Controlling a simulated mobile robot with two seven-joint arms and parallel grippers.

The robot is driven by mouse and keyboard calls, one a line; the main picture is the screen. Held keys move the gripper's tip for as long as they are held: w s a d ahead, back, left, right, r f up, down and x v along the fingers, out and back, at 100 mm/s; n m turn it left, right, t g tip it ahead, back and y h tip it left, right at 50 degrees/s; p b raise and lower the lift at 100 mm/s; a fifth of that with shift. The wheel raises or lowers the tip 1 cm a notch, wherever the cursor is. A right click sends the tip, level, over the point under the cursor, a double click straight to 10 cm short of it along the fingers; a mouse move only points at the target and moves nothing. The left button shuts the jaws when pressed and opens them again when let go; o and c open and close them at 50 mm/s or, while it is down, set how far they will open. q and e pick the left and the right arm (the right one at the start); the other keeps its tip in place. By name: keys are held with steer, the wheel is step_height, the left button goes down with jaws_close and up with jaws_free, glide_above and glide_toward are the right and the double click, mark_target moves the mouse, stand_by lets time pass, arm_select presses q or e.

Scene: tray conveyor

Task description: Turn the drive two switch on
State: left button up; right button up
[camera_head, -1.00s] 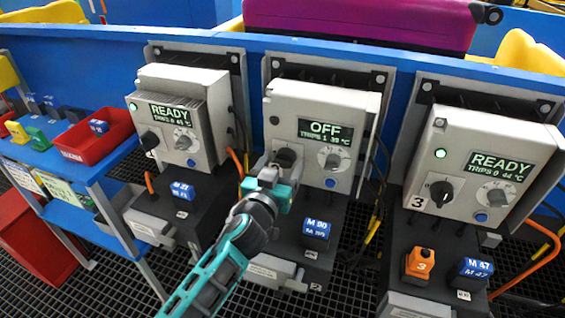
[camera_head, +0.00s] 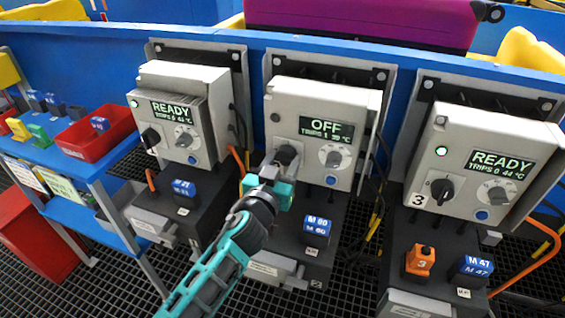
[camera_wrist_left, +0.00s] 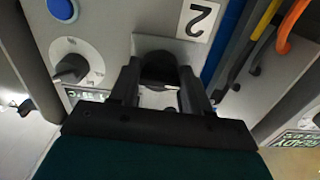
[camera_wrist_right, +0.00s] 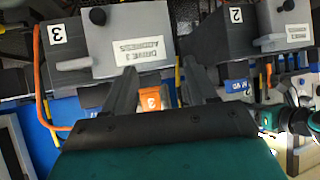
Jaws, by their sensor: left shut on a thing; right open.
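The drive two box (camera_head: 312,115) stands in the middle, and its display (camera_head: 326,129) reads OFF, TRIPS 1. Its black rotary switch (camera_head: 287,155) is at the lower left of the box face. My left gripper (camera_head: 279,176) is at that switch. In the left wrist view its fingers (camera_wrist_left: 158,92) are shut around the dark switch knob (camera_wrist_left: 158,68), below the plate marked 2. The knob's pointer is mostly hidden. My right gripper (camera_wrist_right: 160,92) is open and empty, with an orange block marked 3 (camera_wrist_right: 152,98) beyond its fingers.
Drive one's box (camera_head: 168,84) at left and drive three's box (camera_head: 484,140) at right both read READY. A grey dial (camera_head: 334,158) is right of the switch. Blue M 60 (camera_head: 317,226) and M 47 blocks (camera_head: 478,266) sit below. A red tray (camera_head: 92,134) is at left.

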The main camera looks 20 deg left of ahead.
steer(key=shift+w+r, duration=0.1)
arm_select(q)
steer(key=m, duration=0.4)
steer(key=shift+r, duration=0.1)
steer(key=m, duration=0.4)
steer(key=shift+a+r+m+p, duration=0.1)
steer(key=shift+m+p, duration=0.25)
steer(key=shift+m, duration=0.05)
steer(key=m, duration=0.5)
steer(key=shift+p, duration=0.3)
steer(key=shift+r+m, duration=0.1)
steer(key=shift+m, duration=1.7)
arm_select(e)
steer(key=shift+s+d+r, duration=0.15)
steer(key=shift+s+d, duration=0.15)
steer(key=shift+d, duration=0.05)
arm_select(q)
steer(key=o, duration=1)
steer(key=shift+o, duration=0.2)
